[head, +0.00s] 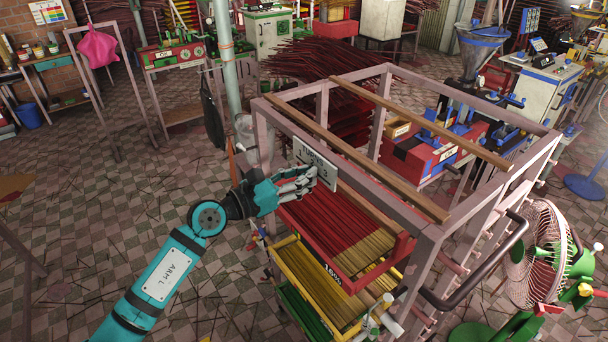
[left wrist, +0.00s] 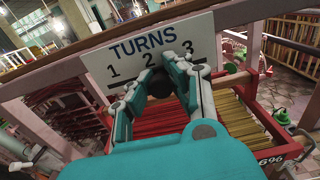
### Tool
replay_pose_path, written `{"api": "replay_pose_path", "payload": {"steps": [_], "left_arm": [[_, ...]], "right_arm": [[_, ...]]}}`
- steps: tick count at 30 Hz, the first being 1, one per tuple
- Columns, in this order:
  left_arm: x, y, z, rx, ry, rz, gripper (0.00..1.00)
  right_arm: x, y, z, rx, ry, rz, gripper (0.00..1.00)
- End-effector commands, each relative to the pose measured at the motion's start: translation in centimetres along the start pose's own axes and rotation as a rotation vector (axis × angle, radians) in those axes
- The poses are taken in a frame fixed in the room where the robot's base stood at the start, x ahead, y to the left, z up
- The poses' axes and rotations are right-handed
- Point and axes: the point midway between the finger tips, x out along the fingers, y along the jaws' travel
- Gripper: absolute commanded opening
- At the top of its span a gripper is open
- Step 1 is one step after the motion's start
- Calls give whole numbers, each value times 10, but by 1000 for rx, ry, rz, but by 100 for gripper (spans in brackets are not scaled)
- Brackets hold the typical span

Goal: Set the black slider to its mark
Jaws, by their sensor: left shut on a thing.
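A white plate (left wrist: 110,65) marked TURNS with the numbers 1, 2 and 3 is fixed to the pink-brown frame; it also shows in the head view (head: 328,174). The black slider (left wrist: 159,86) shows in the left wrist view just below the 2, between my fingers. My left gripper (left wrist: 160,76) is shut on it, its teal and white fingers on both sides. In the head view my left gripper (head: 297,182) reaches the plate from the left, and its fingers hide the slider. My right gripper is not in view.
The frame (head: 430,250) holds a red tray (head: 405,245) of red and tan sticks, with yellow (head: 275,262) and green trays below. Two wooden bars cross its top. A green fan (head: 545,255) stands at the right. Open tiled floor lies at the left.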

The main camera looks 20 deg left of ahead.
Motion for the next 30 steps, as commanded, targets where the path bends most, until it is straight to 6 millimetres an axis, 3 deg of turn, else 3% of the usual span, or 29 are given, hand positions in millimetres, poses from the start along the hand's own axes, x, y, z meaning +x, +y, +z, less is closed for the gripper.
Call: {"api": "replay_pose_path", "payload": {"steps": [1,7,11,15,17,20,30], "left_arm": [[0,2,3,0,-6,5,19],[0,1,2,-1,-6,4,44],[0,1,2,-1,-5,3,44],[-1,1,2,-1,-5,3,44],[-5,2,2,-1,-4,4,44],[-17,1,1,0,-2,4,44],[-88,-1,0,-2,-1,4,44]], "right_arm": [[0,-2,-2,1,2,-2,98],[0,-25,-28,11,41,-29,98],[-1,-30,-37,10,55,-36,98],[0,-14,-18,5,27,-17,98],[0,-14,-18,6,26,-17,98],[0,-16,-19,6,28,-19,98],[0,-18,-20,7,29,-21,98]]}}
